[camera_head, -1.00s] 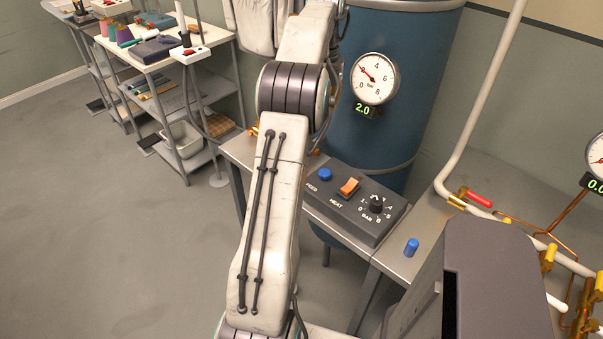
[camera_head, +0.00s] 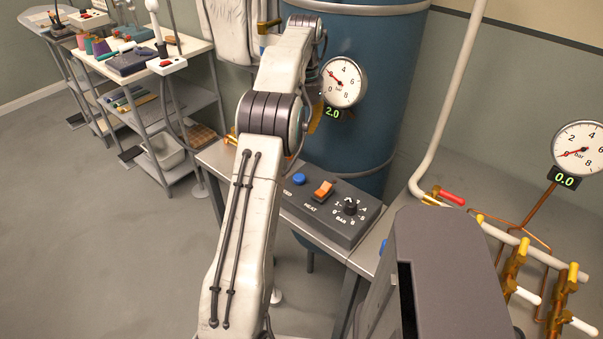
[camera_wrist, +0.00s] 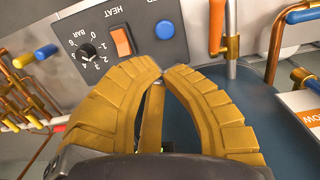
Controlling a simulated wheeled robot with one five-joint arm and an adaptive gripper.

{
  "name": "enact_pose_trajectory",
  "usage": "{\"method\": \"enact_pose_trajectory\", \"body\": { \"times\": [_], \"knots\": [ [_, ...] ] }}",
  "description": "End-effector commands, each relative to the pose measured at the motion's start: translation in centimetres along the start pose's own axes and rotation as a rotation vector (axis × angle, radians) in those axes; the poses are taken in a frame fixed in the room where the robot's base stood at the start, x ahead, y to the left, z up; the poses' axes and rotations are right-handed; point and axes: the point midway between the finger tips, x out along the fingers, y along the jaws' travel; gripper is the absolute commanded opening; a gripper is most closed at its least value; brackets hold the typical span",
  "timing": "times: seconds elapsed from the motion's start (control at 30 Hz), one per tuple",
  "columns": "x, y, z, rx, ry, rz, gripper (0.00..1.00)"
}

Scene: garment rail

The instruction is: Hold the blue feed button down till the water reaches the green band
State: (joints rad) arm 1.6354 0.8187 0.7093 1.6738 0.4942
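The blue feed button (camera_head: 299,179) is on the left of the dark control panel (camera_head: 326,228). It also shows in the wrist view (camera_wrist: 165,30), just beyond my fingertips. My gripper (camera_wrist: 163,72) has its yellow-brown fingers bowed, with the tips together and nothing seen between them. The tips look apart from the button; the exact gap is hard to tell. In the head view my gripper is mostly hidden behind my arm. I cannot make out a water level or a green band in either view.
An orange heat switch (camera_head: 324,190) and a black bar dial (camera_head: 350,207) sit beside the button. A blue tank (camera_head: 372,90) with a gauge reading 2.0 (camera_head: 343,82) stands behind. Pipes with valves (camera_head: 510,265) and a 0.0 gauge (camera_head: 580,149) are at right.

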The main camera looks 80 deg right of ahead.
Motion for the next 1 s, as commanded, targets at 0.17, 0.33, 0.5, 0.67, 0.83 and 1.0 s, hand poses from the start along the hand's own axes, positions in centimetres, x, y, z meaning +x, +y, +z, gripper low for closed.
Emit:
{"method": "enact_pose_trajectory", "body": {
  "times": [0.17, 0.33, 0.5, 0.67, 0.83, 1.0],
  "knots": [
    [2.1, 0.0, 0.0, -0.001, -0.001, 0.001, 0.00],
    [4.9, 0.0, 0.1, -0.001, -0.003, 0.001, 0.00],
    [7.9, 0.0, 0.1, -0.001, -0.003, 0.001, 0.00],
    [10.2, 0.0, 0.1, -0.001, -0.002, 0.001, 0.00],
    [12.1, 0.0, 0.1, -0.001, -0.002, 0.001, 0.00],
    [13.2, 0.0, 0.0, -0.001, 0.000, 0.000, 0.00]
  ]
}}
